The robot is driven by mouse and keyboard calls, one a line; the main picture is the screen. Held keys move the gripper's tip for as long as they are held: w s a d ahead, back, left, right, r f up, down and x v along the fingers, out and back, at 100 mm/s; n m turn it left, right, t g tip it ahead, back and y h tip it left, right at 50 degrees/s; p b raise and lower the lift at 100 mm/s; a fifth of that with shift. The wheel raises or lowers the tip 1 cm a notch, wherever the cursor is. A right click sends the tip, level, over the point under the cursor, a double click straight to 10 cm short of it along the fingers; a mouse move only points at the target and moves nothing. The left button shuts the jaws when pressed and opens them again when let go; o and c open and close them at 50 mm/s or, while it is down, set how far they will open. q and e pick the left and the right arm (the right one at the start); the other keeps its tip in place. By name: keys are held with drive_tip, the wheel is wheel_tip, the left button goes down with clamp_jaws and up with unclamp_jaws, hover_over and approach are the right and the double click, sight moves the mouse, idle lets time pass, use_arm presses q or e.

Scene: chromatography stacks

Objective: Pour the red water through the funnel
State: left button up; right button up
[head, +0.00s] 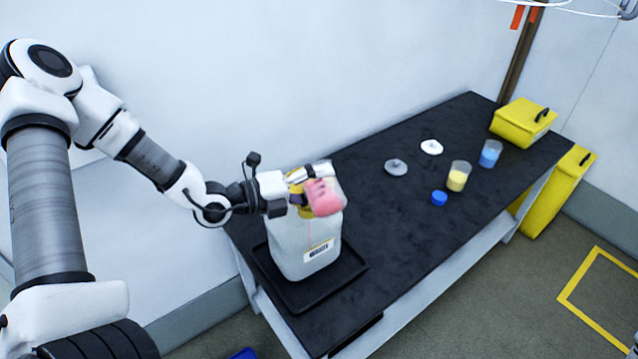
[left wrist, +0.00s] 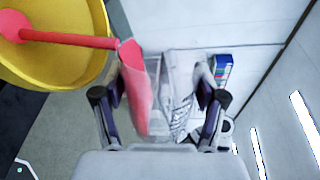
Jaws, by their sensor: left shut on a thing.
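My left gripper (head: 308,186) is shut on a clear beaker (head: 324,199) of red water and holds it steeply tilted above the jug. The beaker also shows between the fingers in the left wrist view (left wrist: 148,95). A yellow funnel (head: 296,177) sits in the top of a white jug (head: 300,245) and is partly hidden by the gripper and beaker. In the left wrist view, a red stream (left wrist: 70,39) runs from the beaker's lip into the yellow funnel (left wrist: 72,68). My right gripper is not in view.
The jug stands in a black tray (head: 354,264) at the near end of the black table (head: 400,218). Further along are a yellow-filled beaker (head: 457,179), a blue-filled beaker (head: 489,156), a blue cap (head: 439,198), two discs (head: 396,167) and a yellow box (head: 524,124).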

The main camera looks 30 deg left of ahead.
use_arm(q)
drive_tip(key=shift+w+a+n, duration=0.1)
drive_tip(key=shift+a+n, duration=0.05)
drive_tip(key=shift+n, duration=0.35)
drive_tip(key=shift+w+a+n, duration=0.1)
drive_tip(key=shift+a+n, duration=0.05)
drive_tip(key=shift+n, duration=0.35)
drive_tip(key=shift+w+a+r+n, duration=0.1)
drive_tip(key=shift+w+a+n, duration=0.1)
drive_tip(key=shift+n, duration=0.3)
drive_tip(key=shift+a+r+n+h, duration=0.15)
drive_tip(key=shift+n+h, duration=0.15)
drive_tip(key=shift+n, duration=0.2)
